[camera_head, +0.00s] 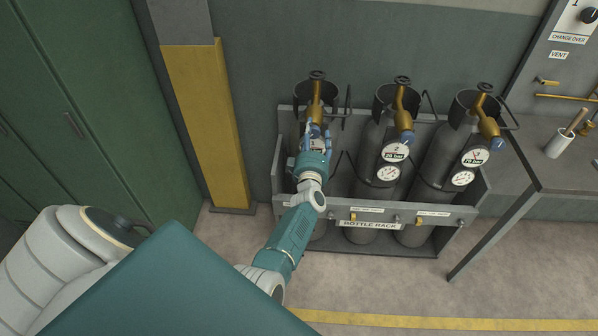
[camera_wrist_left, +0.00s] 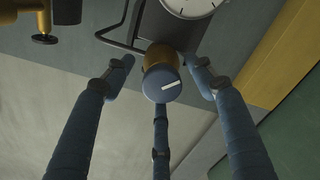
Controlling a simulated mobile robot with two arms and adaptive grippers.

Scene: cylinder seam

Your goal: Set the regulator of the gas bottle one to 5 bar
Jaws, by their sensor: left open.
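The leftmost gas bottle (camera_head: 338,175) stands in the rack, mostly hidden behind my left arm. Its brass regulator (camera_head: 315,104) shows above my left gripper (camera_head: 317,137). In the left wrist view, the regulator's blue knob (camera_wrist_left: 162,85) faces me, with a white pointer line on its face. The three fingers of my left gripper (camera_wrist_left: 160,76) are open around the knob, one on each side and one below it in the picture. Whether any finger touches it I cannot tell. A white gauge (camera_wrist_left: 190,5) is partly cut off above. Its reading is not visible. My right gripper is not in view.
The bottle rack (camera_head: 283,165) holds two more bottles (camera_head: 375,175) (camera_head: 440,160) on the right, with their own blue knobs and gauges. Dark curved bars stand near the valves. A yellow post (camera_head: 212,125) and green cabinet (camera_head: 90,100) are left. A bench (camera_head: 560,165) is right.

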